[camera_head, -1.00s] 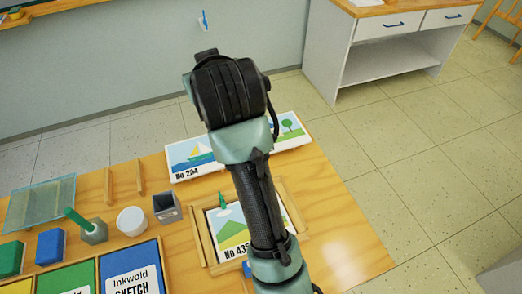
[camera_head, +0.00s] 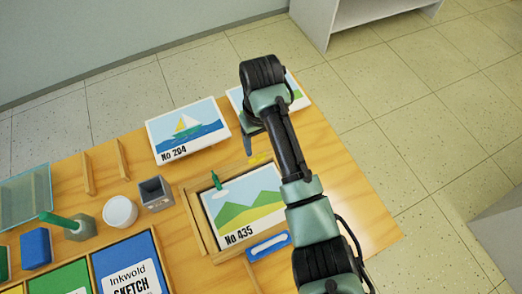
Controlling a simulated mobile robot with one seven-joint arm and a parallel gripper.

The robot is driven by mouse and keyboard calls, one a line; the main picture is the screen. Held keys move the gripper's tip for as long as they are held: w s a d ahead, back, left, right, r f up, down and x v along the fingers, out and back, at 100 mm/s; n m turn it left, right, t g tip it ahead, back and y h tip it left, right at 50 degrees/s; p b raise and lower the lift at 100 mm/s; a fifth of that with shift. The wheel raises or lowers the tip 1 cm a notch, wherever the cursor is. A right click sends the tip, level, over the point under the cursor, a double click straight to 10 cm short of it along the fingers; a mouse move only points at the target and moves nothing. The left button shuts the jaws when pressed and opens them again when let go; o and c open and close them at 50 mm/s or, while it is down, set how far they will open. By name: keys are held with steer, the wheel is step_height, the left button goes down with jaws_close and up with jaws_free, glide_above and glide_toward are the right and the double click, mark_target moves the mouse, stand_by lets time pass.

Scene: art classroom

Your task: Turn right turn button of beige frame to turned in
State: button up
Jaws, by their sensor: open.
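The beige frame (camera_head: 196,222) lies on the wooden table around a picture of green hills marked No 435 (camera_head: 240,208). A green turn button (camera_head: 216,180) stands at its upper left, over the picture's edge. A yellow piece (camera_head: 260,160) lies at its top edge. The frame's right side is behind my arm, and I cannot make out a right turn button there. My gripper (camera_head: 249,144) shows only in part, beyond the frame's top edge below my arm's bend. It is open, with nothing visible in it; its fingertips are mostly hidden.
A blue-and-white piece (camera_head: 268,246) lies at the frame's front edge. A sailboat picture (camera_head: 187,131) lies behind the frame; another picture (camera_head: 297,92) is partly covered by my arm. The table's right side is clear.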

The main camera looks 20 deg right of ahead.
mark_target(261, 154)
steer(key=shift+f, duration=2.35)
jaws_close()
